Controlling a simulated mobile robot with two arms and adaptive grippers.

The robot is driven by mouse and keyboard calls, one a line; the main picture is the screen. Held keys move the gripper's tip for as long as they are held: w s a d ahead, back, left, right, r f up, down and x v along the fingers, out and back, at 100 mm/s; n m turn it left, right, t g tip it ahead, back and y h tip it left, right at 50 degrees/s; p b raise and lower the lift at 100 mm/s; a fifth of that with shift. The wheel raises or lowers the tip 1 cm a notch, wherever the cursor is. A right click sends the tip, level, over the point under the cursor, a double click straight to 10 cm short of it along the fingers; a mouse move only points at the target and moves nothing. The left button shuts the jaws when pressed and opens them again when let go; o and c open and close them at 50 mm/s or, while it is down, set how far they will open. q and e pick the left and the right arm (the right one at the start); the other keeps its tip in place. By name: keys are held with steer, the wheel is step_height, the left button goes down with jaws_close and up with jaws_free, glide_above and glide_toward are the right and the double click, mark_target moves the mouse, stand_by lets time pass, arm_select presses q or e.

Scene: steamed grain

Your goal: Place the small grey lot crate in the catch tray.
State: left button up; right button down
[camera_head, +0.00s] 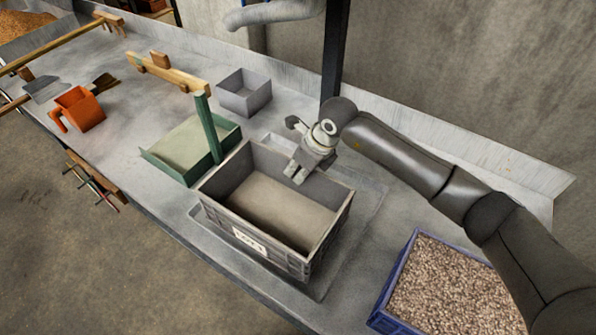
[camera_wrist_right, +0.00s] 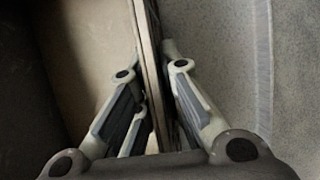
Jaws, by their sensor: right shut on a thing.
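The grey lot crate (camera_head: 222,212) is in the middle of the head view, upright, empty, with a white label on its near wall. The catch tray (camera_head: 318,294) is a shallow grey tray whose rim shows around the crate's base. The crate is over the tray; I cannot tell whether it rests on the tray's floor. My right gripper (camera_head: 296,172) is shut on the crate's far wall. The right wrist view shows the crate's wall (camera_wrist_right: 150,38) between the fingers. The tray's far side is partly hidden. My left gripper is not in view.
A blue crate (camera_head: 396,272) of grain stands at the right. A green tray (camera_head: 166,172) with an upright green post is close left of the crate. A small grey box (camera_head: 243,95) stands behind. An orange scoop (camera_head: 80,108) is farther left. A black post rises behind my gripper.

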steer(key=shift+f, duration=0.8)
steer(key=c, duration=1.6)
jaws_free()
steer(key=shift+r, duration=0.25)
steer(key=b+v, duration=0.1)
steer(key=v, duration=1.1)
steer(key=shift+d+f+b, duration=0.1)
steer(key=shift+f+b, duration=0.05)
steer(key=shift+b, duration=0.25)
